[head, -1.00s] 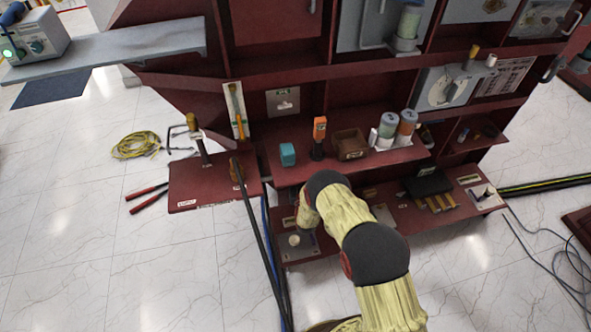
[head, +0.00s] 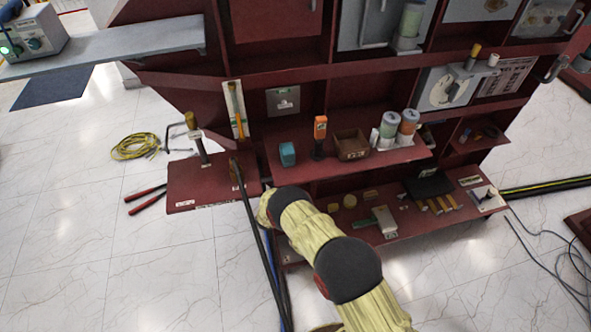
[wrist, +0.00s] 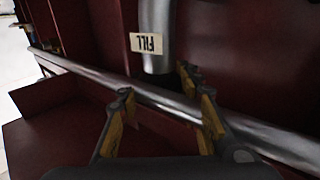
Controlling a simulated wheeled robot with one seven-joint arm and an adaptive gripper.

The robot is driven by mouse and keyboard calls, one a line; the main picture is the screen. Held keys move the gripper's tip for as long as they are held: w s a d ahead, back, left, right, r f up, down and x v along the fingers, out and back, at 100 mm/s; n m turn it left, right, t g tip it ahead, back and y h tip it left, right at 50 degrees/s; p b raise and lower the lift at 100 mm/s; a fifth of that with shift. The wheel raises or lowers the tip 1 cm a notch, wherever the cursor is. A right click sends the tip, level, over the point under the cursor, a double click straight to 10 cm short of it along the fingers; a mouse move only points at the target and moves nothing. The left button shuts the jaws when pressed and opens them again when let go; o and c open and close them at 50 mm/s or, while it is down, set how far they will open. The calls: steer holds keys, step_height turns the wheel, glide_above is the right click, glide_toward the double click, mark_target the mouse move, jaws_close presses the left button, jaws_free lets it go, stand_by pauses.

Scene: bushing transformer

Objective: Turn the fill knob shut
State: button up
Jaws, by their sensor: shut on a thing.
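In the wrist view a white label reading FILL (wrist: 146,43), upside down, sits on a short grey pipe (wrist: 158,15). I cannot make out the fill knob itself. My gripper (wrist: 165,97) shows below the pipe's lower end, its yellow-padded fingers spread left and right. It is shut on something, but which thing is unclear. A long metal bar (wrist: 75,67) crosses the view slantwise at the fingertips; whether they touch it is unclear. In the head view my arm hides the gripper and the fill area at the left end of the lower shelf.
The dark red cabinet (head: 205,74) has a lower shelf holding a black block (head: 428,184) and small parts. Above it stand a teal box (head: 287,153), an orange-topped tool (head: 320,135) and a brown bin (head: 350,145). Dark cables (head: 262,240) hang left of my arm.

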stand_by(0.3)
steer(key=o, duration=1.1)
steer(key=shift+o, duration=0.3)
steer(key=v, duration=1.2)
